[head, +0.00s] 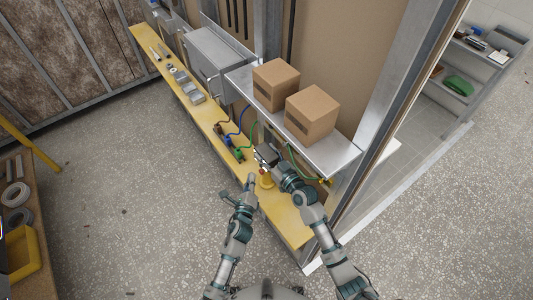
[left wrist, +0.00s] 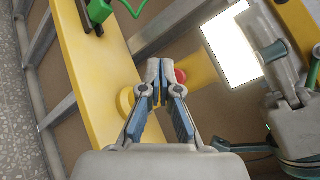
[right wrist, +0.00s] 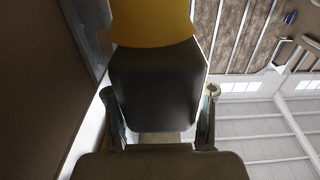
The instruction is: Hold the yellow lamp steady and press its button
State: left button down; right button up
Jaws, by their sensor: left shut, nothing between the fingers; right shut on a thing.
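The yellow lamp (head: 266,181) stands on the yellow shelf board in the head view. Its dark head is between the fingers of my right gripper (head: 270,158). In the right wrist view the dark block of the lamp (right wrist: 155,88), with a yellow part (right wrist: 152,22) above it, fills the space between the fingers. In the left wrist view the lamp's panel (left wrist: 234,45) glows white, and its red button (left wrist: 180,76) shows just right of my left fingertips (left wrist: 160,75). My left gripper is shut and empty beside the lamp. I cannot tell whether it touches the button.
The yellow shelf board (head: 207,112) runs along the wall with coloured hoses (head: 238,125) and metal parts on it. Two cardboard boxes (head: 311,113) sit on a grey upper shelf (head: 328,154) close to my right arm. The floor to the left is open.

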pick_arm(q)
jog(key=s+a, duration=0.1)
jog(key=a, duration=0.1)
jog(key=s+a, duration=0.2)
dwell(0.4)
pick_arm(e)
jog(key=o, duration=1.5)
